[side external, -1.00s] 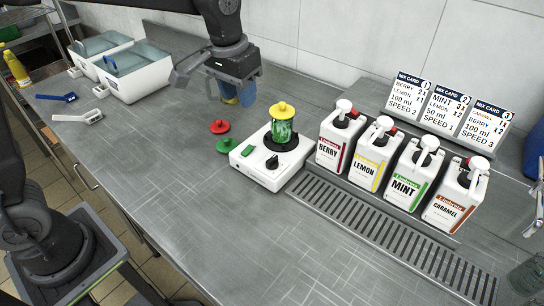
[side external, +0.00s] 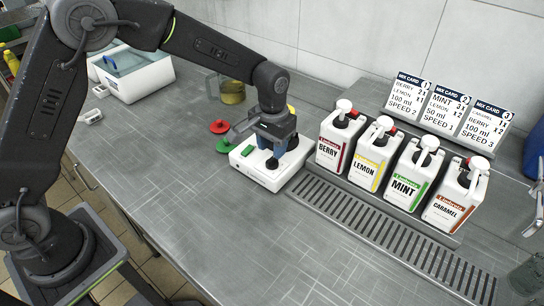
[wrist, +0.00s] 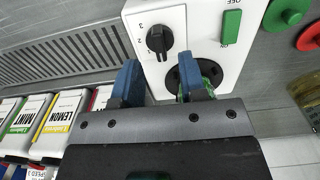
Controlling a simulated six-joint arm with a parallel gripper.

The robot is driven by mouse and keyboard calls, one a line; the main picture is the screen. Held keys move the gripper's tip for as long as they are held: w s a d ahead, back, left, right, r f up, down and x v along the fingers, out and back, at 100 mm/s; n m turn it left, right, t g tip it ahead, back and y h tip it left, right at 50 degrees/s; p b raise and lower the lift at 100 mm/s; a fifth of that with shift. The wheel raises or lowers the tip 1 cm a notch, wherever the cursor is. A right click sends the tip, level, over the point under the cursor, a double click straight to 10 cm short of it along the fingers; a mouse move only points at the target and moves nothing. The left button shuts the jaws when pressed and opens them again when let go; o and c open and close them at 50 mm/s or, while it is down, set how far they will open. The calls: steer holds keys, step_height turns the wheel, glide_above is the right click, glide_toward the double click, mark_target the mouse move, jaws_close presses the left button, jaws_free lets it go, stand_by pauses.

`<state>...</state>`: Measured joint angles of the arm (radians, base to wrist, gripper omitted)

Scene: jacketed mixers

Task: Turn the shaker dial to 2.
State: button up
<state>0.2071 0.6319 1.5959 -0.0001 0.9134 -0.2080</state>
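The white shaker (side external: 252,176) stands on the steel counter, with a green switch (wrist: 232,24) marked ON and OFF. Its black dial (wrist: 160,38) shows in the wrist view just beyond my fingertips, with a 3 printed beside it; I cannot tell surely which number it points to. My gripper (wrist: 158,78) is open and empty, its blue fingers apart, with the dial roughly in line with the gap. In the side view my gripper (side external: 274,150) is low over the shaker and hides much of it.
Bottles of berry (side external: 336,138), lemon, mint and caramel stand right of the shaker, behind a drain grate (side external: 385,235). Red (side external: 219,126) and green (side external: 225,146) lids lie to its left. A clear jug (side external: 232,92) stands behind. The front counter is free.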

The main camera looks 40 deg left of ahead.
mark_target(272, 162)
steer(key=shift+f, duration=2.05)
steer(key=shift+c, duration=0.2)
jaws_close()
